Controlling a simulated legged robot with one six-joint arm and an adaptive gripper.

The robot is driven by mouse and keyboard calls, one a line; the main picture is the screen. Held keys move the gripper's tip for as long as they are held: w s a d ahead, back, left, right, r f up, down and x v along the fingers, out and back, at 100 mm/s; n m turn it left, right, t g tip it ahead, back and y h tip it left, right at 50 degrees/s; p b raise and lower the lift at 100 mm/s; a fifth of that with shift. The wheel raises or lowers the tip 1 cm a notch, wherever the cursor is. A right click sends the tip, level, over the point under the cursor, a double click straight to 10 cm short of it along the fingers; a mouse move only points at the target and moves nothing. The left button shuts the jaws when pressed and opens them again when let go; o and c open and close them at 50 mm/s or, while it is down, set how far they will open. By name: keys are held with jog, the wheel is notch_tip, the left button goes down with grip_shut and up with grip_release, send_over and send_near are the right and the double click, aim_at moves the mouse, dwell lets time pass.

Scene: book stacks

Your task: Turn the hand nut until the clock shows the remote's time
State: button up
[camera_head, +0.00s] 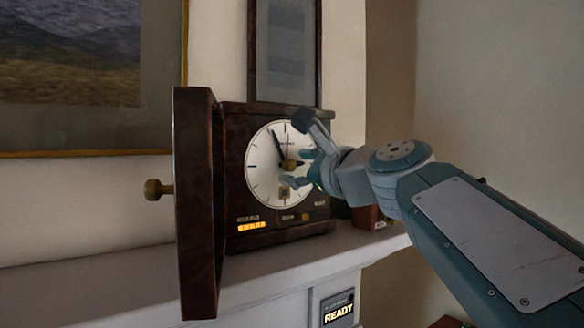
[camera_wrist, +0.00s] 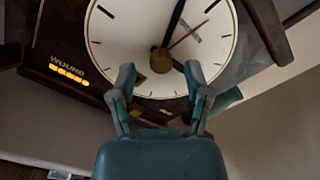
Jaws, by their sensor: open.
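The clock (camera_head: 240,170) is a dark wooden case with a round white dial (camera_head: 262,150), standing on the mantel with its door (camera_head: 197,200) swung open at the left. A brass hand nut (camera_wrist: 161,61) sits at the dial's centre, with black hands and a thin red hand. In the head view one black hand points up and slightly left; the other is partly hidden by my gripper. My gripper (camera_head: 298,167) is in front of the dial. In the wrist view my gripper (camera_wrist: 158,82) has its fingers apart, one on each side below the nut, not visibly closed on it. The remote is not identifiable.
The white mantel (camera_head: 120,285) runs under the clock. A panel reading READY (camera_head: 338,308) is below it. A small dark red box (camera_head: 370,218) stands right of the clock. The open door with its brass knob (camera_head: 157,189) juts forward. Framed pictures (camera_head: 70,60) hang behind.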

jog(key=shift+w+a, duration=0.4)
jog(key=shift+a, duration=0.05)
jog(key=shift+d, duration=0.15)
grip_shut()
jog(key=shift+n, duration=0.4)
jog(key=n, duration=0.4)
jog(key=shift+f+n, duration=0.1)
jog(key=shift+n, duration=0.3)
jog(key=n, duration=0.6)
jog(key=shift+f, duration=0.1)
jog(key=n, duration=0.6)
jog(key=shift+n, duration=0.4)
jog(key=n, duration=0.5)
jog(key=shift+n, duration=0.4)
